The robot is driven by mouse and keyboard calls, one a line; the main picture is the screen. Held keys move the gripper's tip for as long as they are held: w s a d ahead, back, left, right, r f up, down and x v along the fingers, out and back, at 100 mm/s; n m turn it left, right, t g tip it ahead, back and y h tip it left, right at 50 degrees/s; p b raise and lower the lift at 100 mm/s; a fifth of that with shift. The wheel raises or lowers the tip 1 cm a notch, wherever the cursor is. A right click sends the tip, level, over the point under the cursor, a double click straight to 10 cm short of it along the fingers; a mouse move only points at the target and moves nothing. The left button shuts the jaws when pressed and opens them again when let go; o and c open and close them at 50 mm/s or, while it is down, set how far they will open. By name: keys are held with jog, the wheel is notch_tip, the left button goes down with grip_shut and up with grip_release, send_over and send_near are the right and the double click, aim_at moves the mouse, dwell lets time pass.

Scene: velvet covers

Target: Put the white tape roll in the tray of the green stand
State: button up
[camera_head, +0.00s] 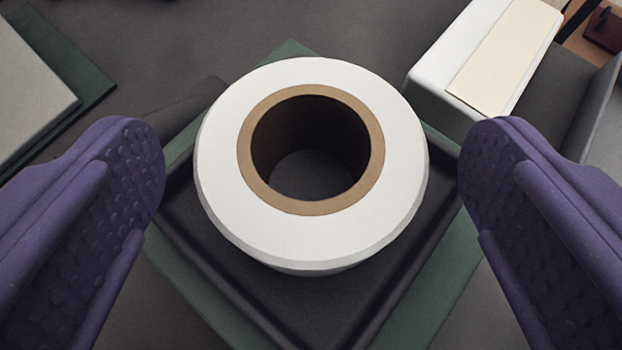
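The white tape roll (225,190), with a brown cardboard core, lies flat with its hole facing me in the middle of the view. It is within the outline of the dark tray (330,305) of the green stand (440,285) and hides the tray's far part. Dark grey shows through the hole. The roll looks to be resting in the tray, but its underside is hidden. My gripper (312,155) is open, with one purple ridged finger on each side of the roll. A gap shows between each finger and the roll.
A white box with a cream top (505,50) stands close behind the stand at the upper right, near the right finger. A grey slab on a green base (30,90) is at the upper left. A grey upright panel (595,120) is at the right edge.

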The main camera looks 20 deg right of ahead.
jog(key=shift+r, duration=0.25)
jog(key=p+v, duration=0.3)
jog(key=v, duration=0.9)
jog(key=shift+p, duration=0.3)
jog(key=shift+f, duration=0.1)
